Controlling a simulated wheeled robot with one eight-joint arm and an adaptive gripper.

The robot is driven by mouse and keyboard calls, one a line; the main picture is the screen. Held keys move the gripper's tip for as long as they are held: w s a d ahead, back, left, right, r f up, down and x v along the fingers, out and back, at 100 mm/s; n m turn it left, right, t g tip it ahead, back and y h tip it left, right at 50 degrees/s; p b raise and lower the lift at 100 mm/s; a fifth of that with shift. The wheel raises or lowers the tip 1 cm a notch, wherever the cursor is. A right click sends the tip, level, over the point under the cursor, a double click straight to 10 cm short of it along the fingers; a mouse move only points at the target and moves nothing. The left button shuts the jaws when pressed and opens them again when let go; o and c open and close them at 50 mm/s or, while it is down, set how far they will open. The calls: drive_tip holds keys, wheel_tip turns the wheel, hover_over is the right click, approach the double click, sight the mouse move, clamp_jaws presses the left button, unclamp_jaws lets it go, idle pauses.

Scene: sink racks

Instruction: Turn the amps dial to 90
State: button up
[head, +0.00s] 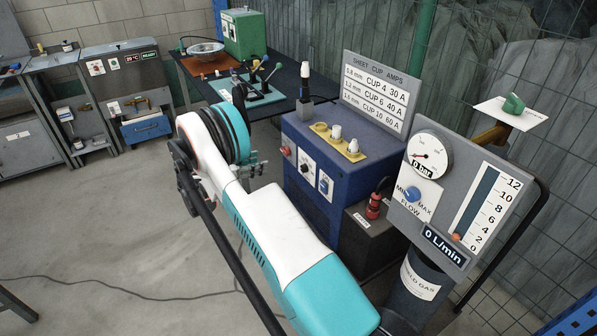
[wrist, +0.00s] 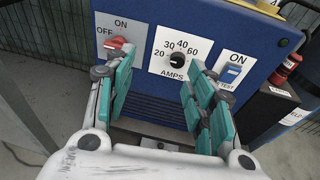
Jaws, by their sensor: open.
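The amps dial (wrist: 177,60) is a small black knob on a white plate on the front of a blue machine (wrist: 150,105). Its plate reads 20, 30, 40 and 60 in the wrist view; I see no 90. Where the knob points is too small to tell surely. The dial also shows in the head view (head: 305,167), beside my arm. My gripper (wrist: 157,75) has its teal-padded fingers spread apart, empty, in front of the panel, with the dial seen between them. In the head view my gripper (head: 255,163) is partly hidden by my arm.
Left of the dial is a red on/off switch (wrist: 116,43); right of it is a blue test switch (wrist: 233,70). A chart (head: 378,90) listing cups and amps stands behind the machine. A gas gauge panel (head: 432,190) stands at the right. Open floor lies at left.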

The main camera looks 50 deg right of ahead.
drive_tip(key=n+g+h, duration=0.1)
drive_tip(key=g+h, duration=0.1)
approach(302, 169)
drive_tip(key=shift+g, duration=0.3)
drive_tip(key=b+x, duration=0.4)
drive_tip(key=x, duration=0.4)
drive_tip(key=shift+w+d, duration=0.1)
drive_tip(key=shift+d, duration=0.2)
drive_tip(key=c, duration=1.1)
